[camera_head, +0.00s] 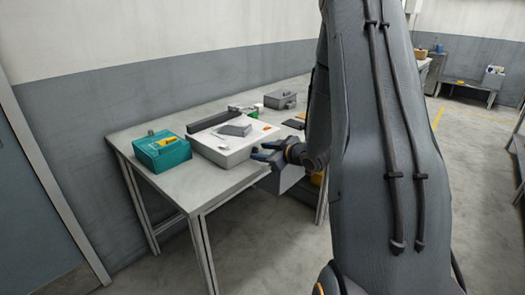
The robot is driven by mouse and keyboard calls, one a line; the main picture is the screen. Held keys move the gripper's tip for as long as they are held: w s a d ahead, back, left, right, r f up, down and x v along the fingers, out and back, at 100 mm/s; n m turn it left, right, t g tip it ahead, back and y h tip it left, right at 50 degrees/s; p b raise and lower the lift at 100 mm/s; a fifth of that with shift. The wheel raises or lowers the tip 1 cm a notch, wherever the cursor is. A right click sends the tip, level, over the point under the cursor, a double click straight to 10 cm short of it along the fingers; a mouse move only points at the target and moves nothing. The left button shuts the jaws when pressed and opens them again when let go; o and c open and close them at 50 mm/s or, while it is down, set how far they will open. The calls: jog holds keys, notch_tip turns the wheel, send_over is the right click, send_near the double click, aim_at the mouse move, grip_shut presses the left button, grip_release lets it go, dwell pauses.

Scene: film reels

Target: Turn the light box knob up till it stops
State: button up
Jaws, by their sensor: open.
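The light box appears to be the low white box (222,155) on the grey workbench, left of my gripper. Small items lie on its top, and a dark bar runs along its back edge. I cannot make out the knob clearly; my gripper may be hiding it or it is too small. I cannot tell whether the fingers touch anything.
The workbench (180,187) stands against the wall. A teal box (162,155) with a yellow item on top sits left of the light box. A grey case (280,99) stands at the back. My arm covers the bench's right side. Floor in front is clear.

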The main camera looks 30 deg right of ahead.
jog(key=shift+w+a+f, duration=0.15)
jog(key=shift+w+f, duration=0.1)
jog(key=shift+w, duration=0.35)
jog(key=c, duration=1)
grip_shut()
jog(key=shift+d+r+p, duration=0.1)
jog(key=shift+d+p, duration=0.1)
jog(key=shift+p, duration=0.1)
